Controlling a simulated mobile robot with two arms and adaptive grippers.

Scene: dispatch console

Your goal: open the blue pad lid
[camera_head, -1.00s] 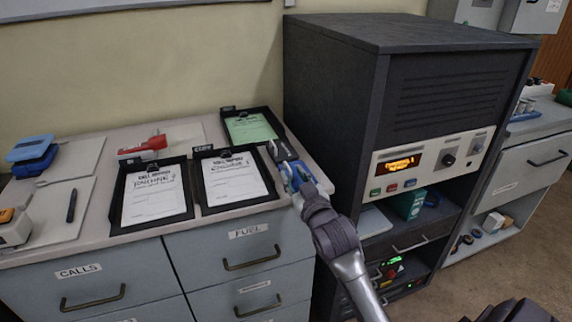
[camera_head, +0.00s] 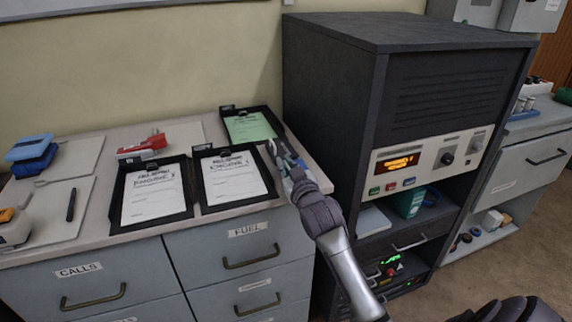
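The blue pad (camera_head: 35,160) sits at the far left of the counter. Its lighter blue lid (camera_head: 28,146) shows above the darker blue body and looks tilted; how far it stands open is too small to tell. My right gripper (camera_head: 282,156) is at the counter's right end, beside the right clipboard and far from the pad. Its fingers are small and overlap dark things there, so its opening is unclear. My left gripper is not in view.
Two black clipboards (camera_head: 188,212) (camera_head: 205,207) with white sheets lie mid-counter. A green-sheet tray (camera_head: 249,128) and a red stapler-like object (camera_head: 142,148) lie behind. A dark pen (camera_head: 71,204) lies in front of the pad. A tall dark cabinet (camera_head: 335,110) stands right of the counter.

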